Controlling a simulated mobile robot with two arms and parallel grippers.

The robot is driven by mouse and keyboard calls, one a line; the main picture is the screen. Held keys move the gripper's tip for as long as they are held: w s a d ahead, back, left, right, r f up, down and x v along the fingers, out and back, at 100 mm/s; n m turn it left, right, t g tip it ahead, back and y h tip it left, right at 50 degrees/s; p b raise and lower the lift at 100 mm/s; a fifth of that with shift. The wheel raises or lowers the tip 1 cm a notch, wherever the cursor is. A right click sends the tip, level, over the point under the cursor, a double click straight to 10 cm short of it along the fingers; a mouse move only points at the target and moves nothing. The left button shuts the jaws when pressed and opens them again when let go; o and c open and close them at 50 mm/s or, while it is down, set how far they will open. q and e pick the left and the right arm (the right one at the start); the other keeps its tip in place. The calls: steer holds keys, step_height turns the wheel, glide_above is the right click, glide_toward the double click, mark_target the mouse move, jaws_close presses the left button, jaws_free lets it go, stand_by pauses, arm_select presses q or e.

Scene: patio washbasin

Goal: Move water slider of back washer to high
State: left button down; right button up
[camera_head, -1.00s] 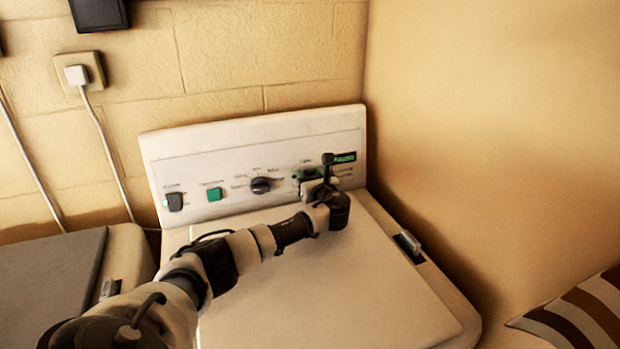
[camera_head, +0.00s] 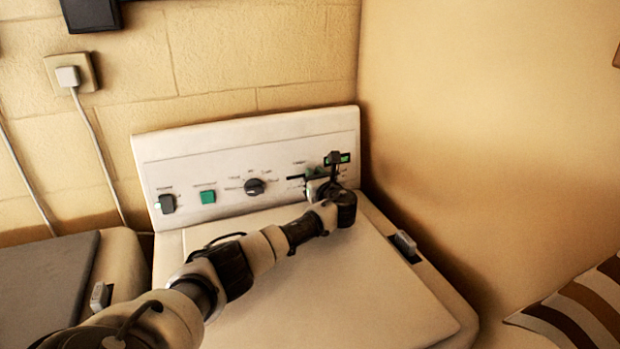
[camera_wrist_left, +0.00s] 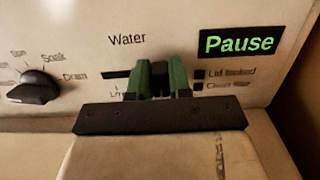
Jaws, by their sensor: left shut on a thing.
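The back washer's control panel (camera_head: 230,155) stands against the wall in the head view. My left gripper (camera_head: 318,180) reaches to the right part of the panel. In the left wrist view, the green fingers of this gripper (camera_wrist_left: 161,76) sit under the word "Water" and are shut on the water slider's knob, which is mostly hidden between them. The dark slider slot (camera_wrist_left: 115,74) shows to the left of the fingers. The label under the slot's left end is partly covered, and the slot's right end is hidden behind the fingers. My right gripper is not in view.
A black dial (camera_head: 255,187), a green button (camera_head: 207,196) and a dark switch (camera_head: 167,204) are left of the slider. A lit "Pause" display (camera_wrist_left: 239,43) is to its right. A wall (camera_head: 470,150) stands close on the right.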

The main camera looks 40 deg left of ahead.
arm_select(q)
steer(key=shift+r, duration=0.1)
steer(key=c, duration=1.3)
jaws_free()
steer(key=shift+w+d, duration=0.1)
steer(key=shift+w, duration=0.05)
steer(key=shift+o, duration=1.3)
steer(key=shift+w, duration=0.15)
steer(key=shift+s+d+p, duration=0.25)
steer(key=shift+p, duration=0.15)
steer(key=p+v, duration=0.7)
steer(key=v, duration=0.2)
steer(key=shift+r+p, duration=0.1)
steer(key=shift+p, duration=0.3)
steer(key=shift+s+d+p, duration=0.2)
steer(key=shift+d+p, duration=0.1)
steer(key=shift+d, duration=0.2)
steer(key=shift+d+f, duration=0.1)
steer(key=shift+f, duration=0.1)
